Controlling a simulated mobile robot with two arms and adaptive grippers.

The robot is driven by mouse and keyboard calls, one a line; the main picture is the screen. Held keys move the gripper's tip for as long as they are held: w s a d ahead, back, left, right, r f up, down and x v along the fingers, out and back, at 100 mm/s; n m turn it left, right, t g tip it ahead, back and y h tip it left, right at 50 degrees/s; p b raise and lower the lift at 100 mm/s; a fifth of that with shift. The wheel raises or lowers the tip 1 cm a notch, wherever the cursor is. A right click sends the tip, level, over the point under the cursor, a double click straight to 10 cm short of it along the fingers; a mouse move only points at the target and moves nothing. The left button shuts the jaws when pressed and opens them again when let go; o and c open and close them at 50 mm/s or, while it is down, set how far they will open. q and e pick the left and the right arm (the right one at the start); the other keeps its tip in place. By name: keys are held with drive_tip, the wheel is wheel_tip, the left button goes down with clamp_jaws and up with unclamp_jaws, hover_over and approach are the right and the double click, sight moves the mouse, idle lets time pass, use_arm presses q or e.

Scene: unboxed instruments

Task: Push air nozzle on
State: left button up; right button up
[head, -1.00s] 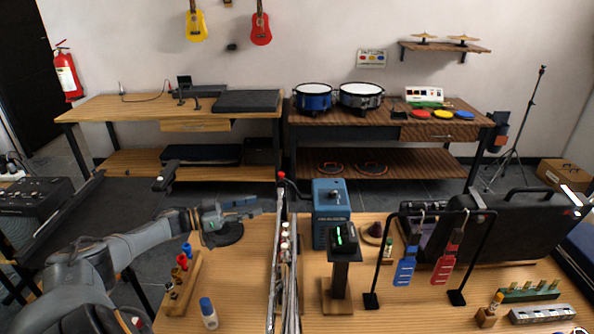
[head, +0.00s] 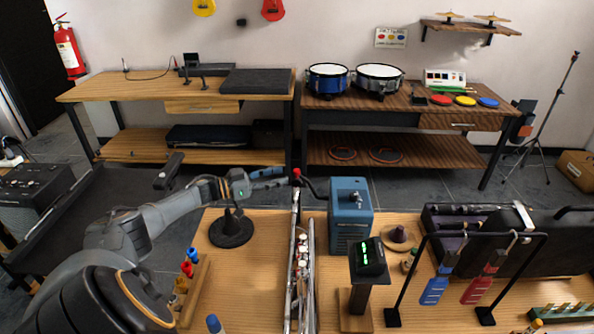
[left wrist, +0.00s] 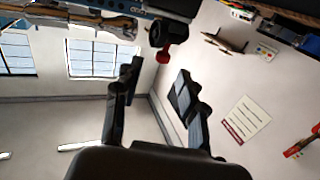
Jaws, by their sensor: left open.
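A small red tip on a black bent neck (head: 297,173), likely the air nozzle, stands in front of and to the left of the blue boxy unit (head: 350,210) in the head view. In the left wrist view a black part with a red end (left wrist: 164,55) shows just beyond the fingertips. My left gripper (head: 283,177) points right at the red tip, with its fingers apart and nothing seen between them. It also shows in the left wrist view (left wrist: 158,74). Contact with the tip cannot be told. My right gripper is not in view.
A round black stand (head: 231,230) is below my left gripper. Silver tubes (head: 300,285) run along the middle of the bench. A black device with a green display (head: 368,257) stands right of them. A rack with blue and red tags (head: 437,290) is at the right.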

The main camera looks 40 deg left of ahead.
sight(297, 170)
use_arm(q)
drive_tip(key=x, duration=0.5)
drive_tip(key=shift+w+a+f, duration=0.1)
drive_tip(key=shift+w, duration=0.3)
drive_tip(key=shift+w+d, duration=0.3)
drive_tip(key=shift+w, duration=0.15)
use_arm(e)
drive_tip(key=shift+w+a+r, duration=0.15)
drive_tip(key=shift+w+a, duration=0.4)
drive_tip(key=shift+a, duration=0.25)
use_arm(q)
clamp_jaws()
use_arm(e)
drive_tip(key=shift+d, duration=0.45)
